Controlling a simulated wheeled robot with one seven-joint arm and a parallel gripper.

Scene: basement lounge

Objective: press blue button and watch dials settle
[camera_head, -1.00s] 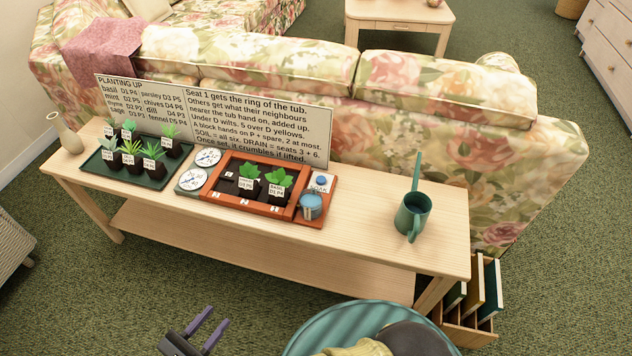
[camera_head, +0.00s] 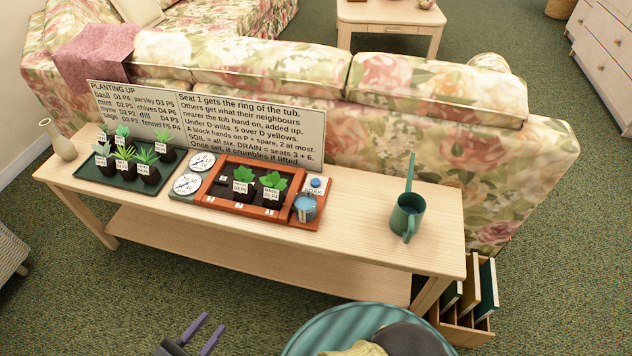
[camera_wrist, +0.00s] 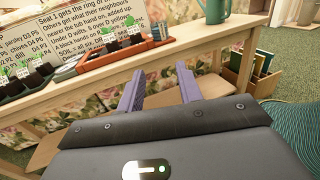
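A blue button (camera_head: 316,182) sits at the back right of the orange planter box (camera_head: 215,201), above a label that seems to read SOAK. Two round white dials (camera_head: 188,184) stand one behind the other at the box's left end. My gripper (camera_head: 208,330) is in front of the table, low and well apart from the button. Its purple fingers are spread with nothing between them, as the wrist view (camera_wrist: 160,85) also shows. The dial readings are too small to tell.
A lettered board (camera_head: 250,128) stands behind. A green watering can (camera_head: 407,216) is on the right. The table front (camera_head: 350,235) is clear.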

